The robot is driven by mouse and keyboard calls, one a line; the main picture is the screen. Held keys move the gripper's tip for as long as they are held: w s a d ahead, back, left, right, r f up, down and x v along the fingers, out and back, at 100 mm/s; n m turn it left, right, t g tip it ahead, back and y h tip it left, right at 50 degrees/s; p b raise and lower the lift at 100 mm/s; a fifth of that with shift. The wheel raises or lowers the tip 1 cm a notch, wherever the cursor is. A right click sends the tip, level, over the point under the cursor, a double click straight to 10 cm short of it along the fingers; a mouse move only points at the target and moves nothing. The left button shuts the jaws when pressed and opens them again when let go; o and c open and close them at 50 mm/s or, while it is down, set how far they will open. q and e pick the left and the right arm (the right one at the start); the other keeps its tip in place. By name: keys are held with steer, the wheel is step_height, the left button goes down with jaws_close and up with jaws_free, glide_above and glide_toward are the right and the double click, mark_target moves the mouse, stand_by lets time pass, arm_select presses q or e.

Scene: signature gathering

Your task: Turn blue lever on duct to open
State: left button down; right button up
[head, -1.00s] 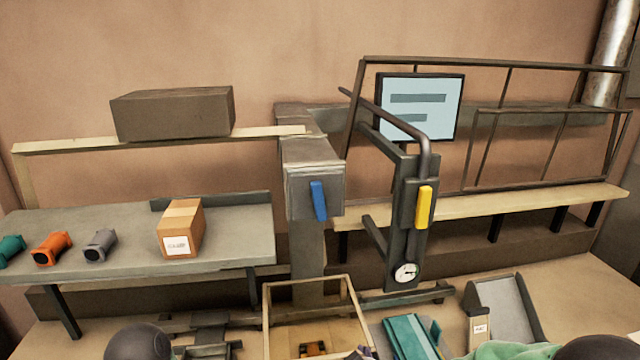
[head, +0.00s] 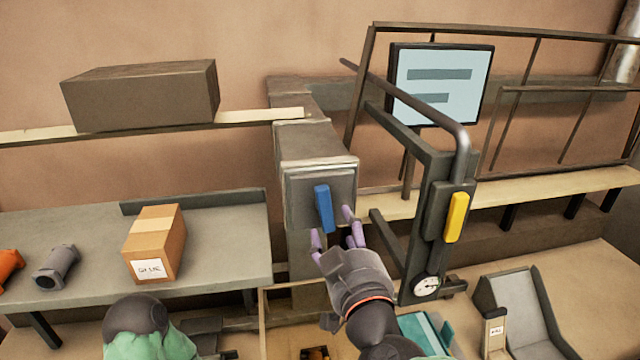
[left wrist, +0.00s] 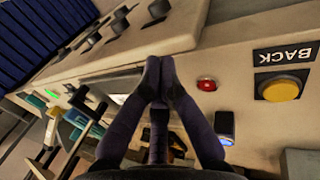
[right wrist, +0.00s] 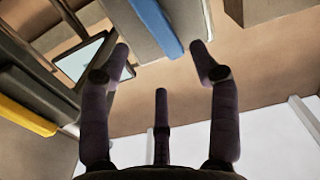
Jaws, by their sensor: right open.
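The blue lever (head: 324,208) hangs close to upright, slightly tilted, on the front plate of the grey duct (head: 312,150). My right gripper (head: 335,228) is open just below and in front of the lever, its purple fingers to either side of the lever's lower end. I cannot tell whether they touch it. In the right wrist view the blue lever (right wrist: 157,27) lies beyond the open fingertips, apart from them. My left gripper (left wrist: 157,65) shows only in the left wrist view, with its fingertips together and nothing visible between them, over a panel.
A black post with a yellow handle (head: 456,217) and a bent bar stands right of the duct. A cardboard box (head: 155,243) sits on the left table. A wooden-framed bin (head: 285,292) is below. A red button (left wrist: 206,84) and yellow button (left wrist: 281,89) are near my left gripper.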

mark_target(329, 203)
arm_select(q)
steer(key=shift+s+r, duration=0.1)
steer(key=shift+s+d+r, duration=0.1)
steer(key=shift+s, duration=0.25)
steer(key=shift+w+r, duration=0.15)
arm_select(e)
steer(key=w, duration=0.2)
steer(key=w+a, duration=0.1)
steer(key=w, duration=0.3)
steer(key=shift+w+a+r, duration=0.15)
steer(key=shift+w+r, duration=0.2)
steer(key=shift+r, duration=0.05)
steer(key=shift+w+a+r+p, duration=0.15)
steer(key=shift+w+p, duration=0.2)
steer(key=shift+w, duration=0.25)
arm_select(q)
steer(key=shift+r, duration=0.15)
arm_select(e)
steer(key=shift+w+a, duration=0.1)
steer(key=shift+w, duration=0.6)
steer(key=shift+s, duration=0.15)
